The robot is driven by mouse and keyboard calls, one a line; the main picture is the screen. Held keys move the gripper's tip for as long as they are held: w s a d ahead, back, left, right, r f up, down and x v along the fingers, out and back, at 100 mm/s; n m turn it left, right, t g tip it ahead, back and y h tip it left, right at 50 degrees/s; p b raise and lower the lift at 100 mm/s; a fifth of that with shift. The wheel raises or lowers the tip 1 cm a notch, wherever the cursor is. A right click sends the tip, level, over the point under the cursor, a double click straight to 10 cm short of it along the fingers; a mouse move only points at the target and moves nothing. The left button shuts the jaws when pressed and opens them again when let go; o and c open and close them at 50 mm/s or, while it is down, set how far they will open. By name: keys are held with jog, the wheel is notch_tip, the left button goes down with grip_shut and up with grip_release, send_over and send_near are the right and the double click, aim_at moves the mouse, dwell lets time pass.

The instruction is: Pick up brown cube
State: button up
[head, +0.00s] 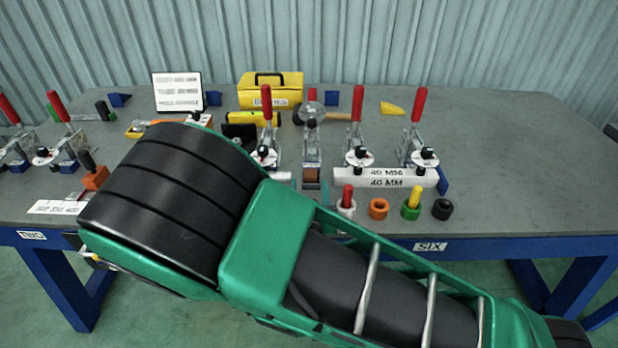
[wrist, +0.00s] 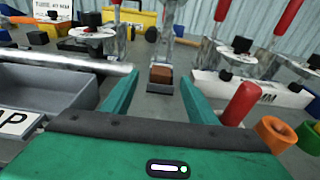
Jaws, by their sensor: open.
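The brown cube (wrist: 161,74) sits in a small dark grey holder (wrist: 161,87) at the foot of a toggle clamp, straight ahead in the wrist view. In the head view the brown cube (head: 311,174) shows small beneath the middle clamp, just beyond my arm. My gripper (wrist: 158,80) is open and empty, with one teal finger on each side of the line to the cube. The cube appears beyond the fingertips, not between them.
A white 40 MM bar (head: 340,178) under clamps stands right of the cube. Red, orange, green and black pegs and rings (head: 379,208) are nearer on the right. A grey tray (wrist: 48,88) and a metal rod (wrist: 75,64) lie left. Red-handled clamps (head: 268,125) rise on both sides.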

aim_at(310, 175)
jog(key=shift+w+d+f, duration=0.1)
jog(key=shift+w+f, duration=0.05)
jog(key=shift+w, duration=0.7)
jog(key=shift+w+d+f, duration=0.1)
jog(key=shift+w+f, duration=0.1)
jog(key=shift+w, duration=0.7)
jog(key=shift+w+f, duration=0.15)
jog(key=shift+w, duration=0.7)
jog(key=shift+c, duration=0.7)
jog(key=c, duration=1.1)
jog(key=shift+r, duration=0.15)
jog(key=shift+r, duration=0.9)
notch_tip(310, 175, up, 2)
jog(key=shift+r, duration=0.1)
jog(key=s+a+r, duration=0.6)
jog(key=a, duration=0.4)
jog(key=shift+r, duration=0.35)
